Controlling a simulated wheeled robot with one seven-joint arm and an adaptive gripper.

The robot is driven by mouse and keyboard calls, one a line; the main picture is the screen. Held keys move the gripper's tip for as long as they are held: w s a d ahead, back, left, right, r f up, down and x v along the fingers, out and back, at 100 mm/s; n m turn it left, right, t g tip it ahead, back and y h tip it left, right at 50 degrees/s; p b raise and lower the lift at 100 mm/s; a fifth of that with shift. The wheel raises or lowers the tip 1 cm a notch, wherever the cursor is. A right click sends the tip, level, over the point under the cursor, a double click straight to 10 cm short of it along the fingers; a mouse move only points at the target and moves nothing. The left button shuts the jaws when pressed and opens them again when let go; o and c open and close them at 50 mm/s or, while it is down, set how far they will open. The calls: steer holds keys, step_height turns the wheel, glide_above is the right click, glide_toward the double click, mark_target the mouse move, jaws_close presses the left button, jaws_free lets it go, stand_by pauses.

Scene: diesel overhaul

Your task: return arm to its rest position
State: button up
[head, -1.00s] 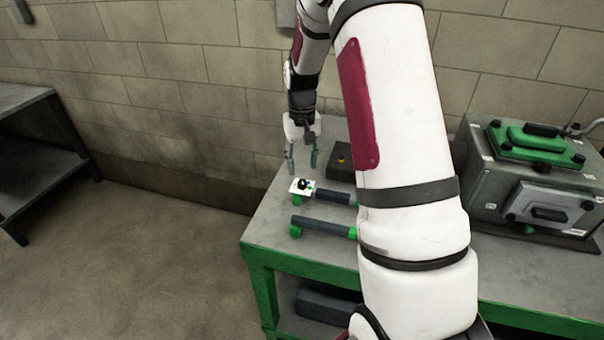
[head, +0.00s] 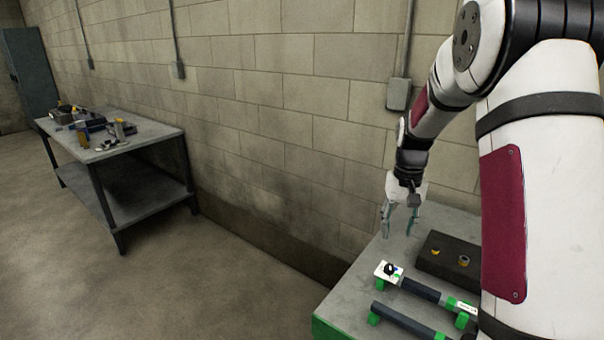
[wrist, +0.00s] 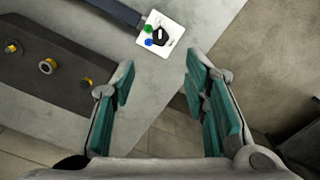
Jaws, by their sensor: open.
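My gripper (head: 401,222) hangs down above the far left part of the green-edged workbench (head: 345,300) in the head view. In the wrist view the gripper (wrist: 160,90) shows its two teal-padded fingers spread apart with nothing between them. A white plate with a black knob (head: 388,271) lies at the end of a dark bar on the bench, below and in front of the gripper. The plate (wrist: 161,34) also shows in the wrist view, beyond the fingertips and apart from them. My arm hides much of the bench's right side.
A dark block with small brass-coloured rings (head: 449,258) sits right of the gripper. A second dark bar (head: 408,322) lies nearer on green supports. A grey table with several items (head: 140,137) stands at left, with open floor between. A block wall is behind.

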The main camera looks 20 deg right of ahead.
steer(key=s+a+r+n+t, duration=0.1)
steer(key=s+a+r, duration=0.3)
steer(key=a+r, duration=0.4)
steer(key=s+a+r+n+t, duration=0.1)
steer(key=s+a+r, duration=0.2)
steer(key=s, duration=0.4)
steer(key=s+a+r+n+t, duration=0.1)
steer(key=s+a+r+t, duration=0.1)
steer(key=s+a, duration=0.3)
steer(key=s+a+r+n+t, duration=0.1)
steer(key=s+a+r, duration=0.2)
steer(key=s, duration=0.6)
steer(key=shift+s+a+r, duration=0.3)
steer(key=shift+s+a, duration=0.1)
steer(key=shift+a, duration=0.05)
steer(key=shift+c, duration=0.2)
